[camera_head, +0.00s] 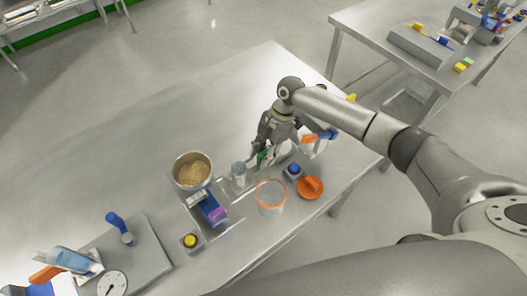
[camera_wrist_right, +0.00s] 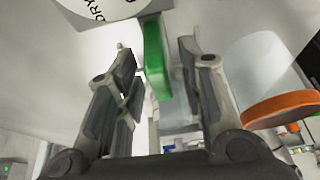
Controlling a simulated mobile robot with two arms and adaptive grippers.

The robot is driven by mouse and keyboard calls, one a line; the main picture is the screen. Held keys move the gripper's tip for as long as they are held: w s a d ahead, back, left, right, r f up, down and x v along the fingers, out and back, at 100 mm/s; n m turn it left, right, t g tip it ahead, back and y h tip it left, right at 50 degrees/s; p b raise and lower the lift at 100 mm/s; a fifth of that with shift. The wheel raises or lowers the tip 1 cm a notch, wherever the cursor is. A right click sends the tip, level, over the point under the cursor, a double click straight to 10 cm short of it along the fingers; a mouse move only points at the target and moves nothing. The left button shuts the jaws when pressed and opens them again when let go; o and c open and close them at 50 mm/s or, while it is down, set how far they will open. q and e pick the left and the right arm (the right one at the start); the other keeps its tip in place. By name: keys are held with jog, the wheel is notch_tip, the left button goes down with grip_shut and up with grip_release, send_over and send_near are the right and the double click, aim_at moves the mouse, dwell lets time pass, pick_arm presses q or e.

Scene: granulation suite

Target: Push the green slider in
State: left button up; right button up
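The green slider (camera_wrist_right: 154,62) stands out as a narrow upright bar in the right wrist view. In the head view only a small bit of green (camera_head: 262,155) shows beside my right gripper (camera_head: 263,143), which hides much of it. In the wrist view the fingers of my right gripper (camera_wrist_right: 160,65) are apart, with the slider showing between them and beyond. I cannot tell whether a finger touches it. A white disc with black lettering (camera_wrist_right: 105,8) is by the slider's upper end. My left gripper is not in view.
Around the gripper on the steel table (camera_head: 130,140) stand a bowl of granules (camera_head: 193,170), a clear orange-rimmed container (camera_head: 270,198), an orange lid (camera_head: 310,187), a blue button box (camera_head: 293,170) and a yellow button box (camera_head: 190,241). The table's far left is clear.

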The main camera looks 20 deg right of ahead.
jog(key=shift+f, duration=0.1)
grip_shut()
dwell(0.3)
jog(key=p, duration=0.2)
send_over(230, 185)
jog(key=shift+s, duration=0.1)
jog(key=shift+d, duration=0.1)
grip_release()
